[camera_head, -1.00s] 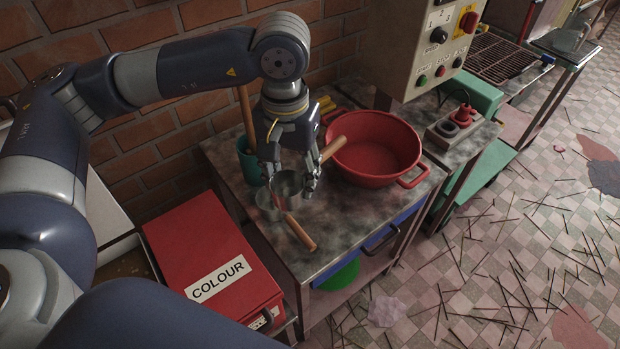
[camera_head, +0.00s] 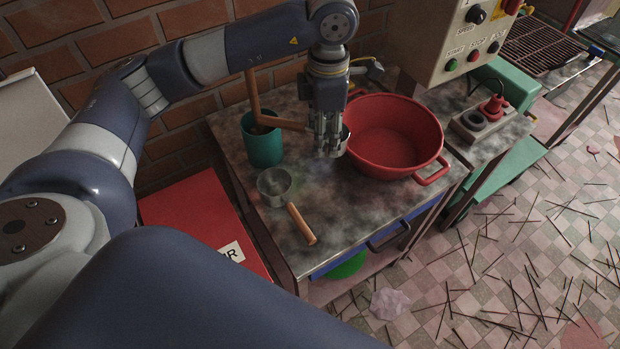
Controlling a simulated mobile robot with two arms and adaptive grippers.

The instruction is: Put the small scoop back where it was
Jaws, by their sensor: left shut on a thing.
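My left gripper (camera_head: 328,150) points down over the middle of the metal table and is shut on the small scoop. Its wooden handle (camera_head: 284,123) reaches left towards the teal pot, and part of its metal cup (camera_head: 345,140) shows right of the fingers, close to the red basin. The fingers hide the rest. I cannot tell whether it touches the tabletop. Another scoop (camera_head: 275,184) lies on the table, left of and nearer than the gripper, its wooden handle pointing towards the front edge. My right gripper is not in view.
The red basin (camera_head: 395,140) stands right of the gripper. The teal pot (camera_head: 263,148), with an upright wooden handle in it, stands left. A control box (camera_head: 450,45) overhangs the back right. Bare tabletop (camera_head: 350,200) lies in front. A red box (camera_head: 190,215) is left of the table.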

